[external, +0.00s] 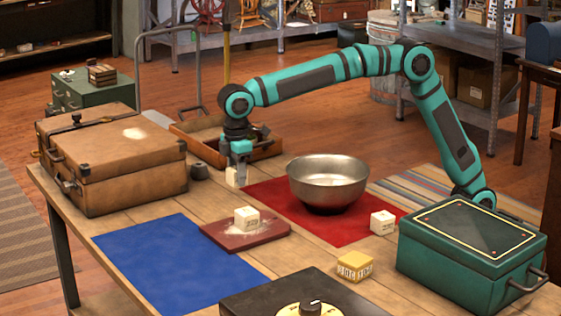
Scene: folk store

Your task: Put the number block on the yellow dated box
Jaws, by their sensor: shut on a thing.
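My gripper (239,172) points down at the far left edge of the red cloth and is shut on a small cream block (231,181). The block is partly hidden by the fingers, and I cannot read any marking on it. It is close to the table top; I cannot tell whether it touches. Two other cream blocks with dark markings stand apart: one (247,217) on a dark red board, one (383,222) at the red cloth's right side.
A green box (472,255) is at right, a black box with a dial (265,299) in front. A blue cloth (165,265) lies clear; a suitcase (115,160) is at left.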

